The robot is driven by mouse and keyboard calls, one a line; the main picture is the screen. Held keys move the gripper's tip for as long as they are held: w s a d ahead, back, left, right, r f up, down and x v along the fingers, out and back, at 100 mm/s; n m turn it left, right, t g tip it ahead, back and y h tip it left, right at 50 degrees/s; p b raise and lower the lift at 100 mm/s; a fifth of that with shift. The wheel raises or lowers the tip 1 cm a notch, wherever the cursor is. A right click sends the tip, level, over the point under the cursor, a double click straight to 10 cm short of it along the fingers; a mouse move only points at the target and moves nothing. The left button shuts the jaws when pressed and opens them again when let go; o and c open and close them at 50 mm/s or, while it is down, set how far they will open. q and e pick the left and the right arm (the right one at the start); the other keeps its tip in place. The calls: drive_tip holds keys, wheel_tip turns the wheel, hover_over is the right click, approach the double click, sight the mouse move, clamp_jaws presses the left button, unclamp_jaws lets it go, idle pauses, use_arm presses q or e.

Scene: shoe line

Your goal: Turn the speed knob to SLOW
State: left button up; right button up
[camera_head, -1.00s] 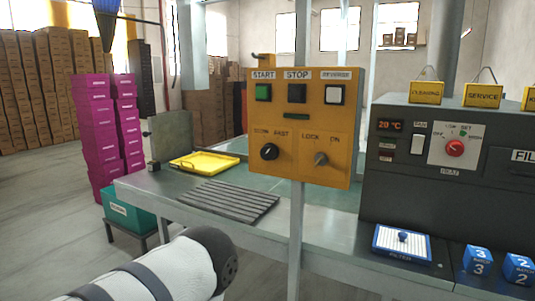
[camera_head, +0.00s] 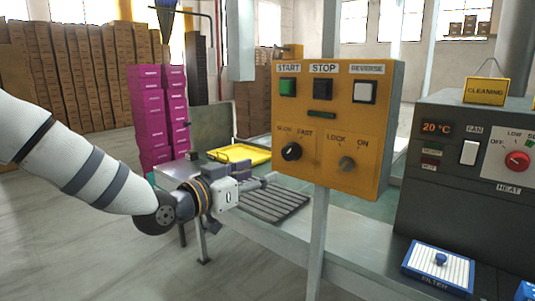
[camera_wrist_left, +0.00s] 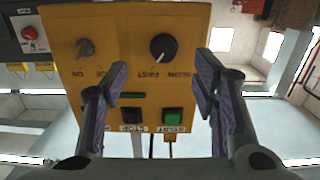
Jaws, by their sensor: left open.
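The speed knob (camera_head: 291,151) is a round black knob on the yellow control panel (camera_head: 345,185), below the SLOW and FAST labels. In the upside-down left wrist view the knob (camera_wrist_left: 163,47) shows near the top, and its light mark appears to point toward FAST. My left gripper (camera_head: 258,184) is left of the panel and lower than the knob, apart from it. In the left wrist view its two purple-padded fingers (camera_wrist_left: 162,78) are spread wide with nothing between them, facing the panel. My right gripper is not seen.
The LOCK/ON knob (camera_head: 346,163) is right of the speed knob. START (camera_head: 288,87), STOP (camera_head: 324,90) and REVERSE (camera_head: 365,91) buttons are above. A yellow tray (camera_head: 240,153) and ribbed mat (camera_head: 275,203) lie behind my gripper. A grey heater box (camera_head: 450,190) stands right.

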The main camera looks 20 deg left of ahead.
sight(287, 152)
use_arm(q)
drive_tip(key=x, duration=0.3)
drive_tip(key=r+b+x, duration=0.1)
drive_tip(key=x, duration=0.3)
drive_tip(key=b+x, duration=0.1)
drive_tip(key=x, duration=0.2)
drive_tip(key=shift+w+a+r, duration=0.15)
drive_tip(key=shift+w+a, duration=0.1)
drive_tip(key=shift+w, duration=0.3)
drive_tip(key=shift+w+d+r, duration=0.25)
drive_tip(key=shift+w+r, duration=0.05)
drive_tip(key=shift+w, duration=0.25)
drive_tip(key=c, duration=1.2)
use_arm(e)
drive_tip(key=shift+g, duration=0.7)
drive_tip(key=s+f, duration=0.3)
